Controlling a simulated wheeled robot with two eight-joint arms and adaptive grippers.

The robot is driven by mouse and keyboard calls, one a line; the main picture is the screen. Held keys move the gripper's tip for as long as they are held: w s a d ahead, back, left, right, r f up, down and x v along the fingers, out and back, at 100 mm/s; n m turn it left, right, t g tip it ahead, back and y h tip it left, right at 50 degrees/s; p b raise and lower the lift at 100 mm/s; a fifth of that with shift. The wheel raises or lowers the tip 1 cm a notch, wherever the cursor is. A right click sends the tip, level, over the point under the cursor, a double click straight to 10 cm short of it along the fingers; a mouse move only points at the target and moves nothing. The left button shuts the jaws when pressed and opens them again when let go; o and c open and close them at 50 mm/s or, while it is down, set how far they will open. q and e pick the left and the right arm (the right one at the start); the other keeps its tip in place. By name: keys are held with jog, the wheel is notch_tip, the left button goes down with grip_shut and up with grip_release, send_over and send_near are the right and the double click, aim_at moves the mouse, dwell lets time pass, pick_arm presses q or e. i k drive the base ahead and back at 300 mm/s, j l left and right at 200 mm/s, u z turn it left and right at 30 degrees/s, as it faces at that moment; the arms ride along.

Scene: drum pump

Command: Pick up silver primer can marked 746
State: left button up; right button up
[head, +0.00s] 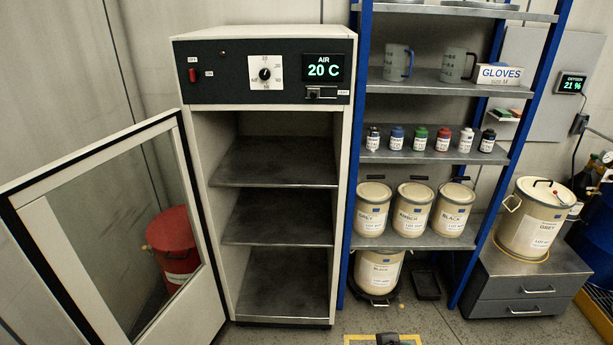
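I cannot make out a silver can with a readable 746. On the middle rack shelf stands a row of small containers with labels too small to read. The leftmost small container (373,138) is pale with a dark cap; I cannot tell if it is the silver primer can. Beside it stand a blue one (396,138), a green one (420,138), a red one (443,139), a white one (466,140) and a dark one (487,141). Neither of my grippers shows in the head view.
A cabinet (187,70) stands open and empty, its glass door (105,315) swung left. Cream pails labelled GREY (371,210), AMBER (412,210) and BLACK (451,210) fill the lower shelf. Another pail (531,220) tops a drawer unit (528,287). A dark object (388,339) shows at the bottom edge.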

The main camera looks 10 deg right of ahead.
aim_at(373, 132)
jog(key=i+l+z, duration=0.25)
jog(key=i+l, duration=0.35)
jog(key=l, duration=0.25)
jog(key=i+l+z, duration=0.25)
jog(key=i+l, duration=0.35)
jog(key=l, duration=0.15)
